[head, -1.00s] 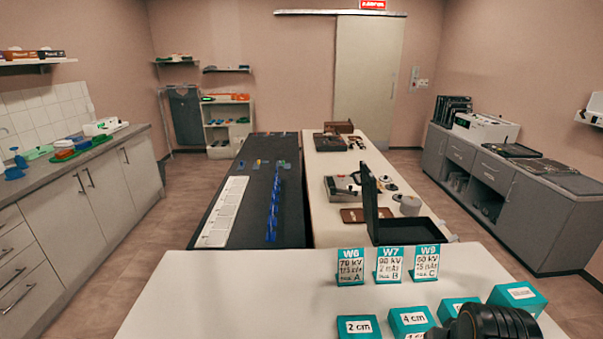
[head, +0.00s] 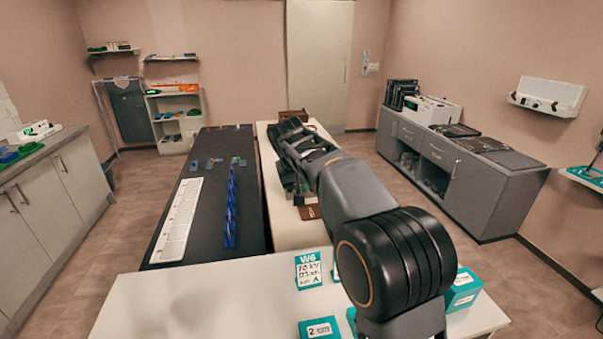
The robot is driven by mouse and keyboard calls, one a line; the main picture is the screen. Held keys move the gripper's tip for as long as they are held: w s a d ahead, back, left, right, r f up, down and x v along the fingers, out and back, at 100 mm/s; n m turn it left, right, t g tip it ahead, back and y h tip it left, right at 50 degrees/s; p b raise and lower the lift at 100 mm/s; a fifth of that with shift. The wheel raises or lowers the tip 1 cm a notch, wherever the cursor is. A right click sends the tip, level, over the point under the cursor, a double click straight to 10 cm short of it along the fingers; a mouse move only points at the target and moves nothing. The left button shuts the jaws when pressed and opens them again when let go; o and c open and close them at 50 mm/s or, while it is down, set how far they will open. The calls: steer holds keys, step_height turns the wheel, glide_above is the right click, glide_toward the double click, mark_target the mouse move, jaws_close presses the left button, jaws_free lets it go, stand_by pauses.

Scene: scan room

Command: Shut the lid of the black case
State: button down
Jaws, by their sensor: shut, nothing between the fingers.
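The black case is hidden behind my arm in the head view now. A second ago it stood open on the white table (head: 283,232), its lid raised on the left side. I cannot tell how its lid stands now. My arm reaches away from me over the right part of this table. My gripper (head: 289,132) is at its far end, small and dark, and looks shut and empty. Its fingertips are hard to make out, and I cannot tell whether it touches the case.
The near white table carries a W6 card (head: 309,270) and several teal boxes (head: 463,290), partly behind my arm. A dark table (head: 205,225) with a blue row of parts (head: 231,210) lies to the left. A grey cabinet (head: 490,185) stands right; floor is free between.

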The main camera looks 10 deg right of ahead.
steer(key=w+a+m+h+p, duration=0.1)
steer(key=w+a+h+p, duration=0.3)
steer(key=w, duration=0.9)
steer(key=w+d+f+y+b, duration=0.1)
steer(key=w+d+f, duration=0.3)
steer(key=d+f, duration=0.3)
steer(key=shift+f+m+t, duration=0.3)
steer(key=shift+f+t, duration=0.1)
steer(key=shift+f, duration=0.5)
steer(key=shift+w+d, duration=0.1)
steer(key=d+r+p, duration=0.1)
steer(key=d+p, duration=0.3)
steer(key=d, duration=1.7)
steer(key=shift+d+r+p, duration=0.2)
steer(key=shift+d+p, duration=0.05)
steer(key=shift+p, duration=0.05)
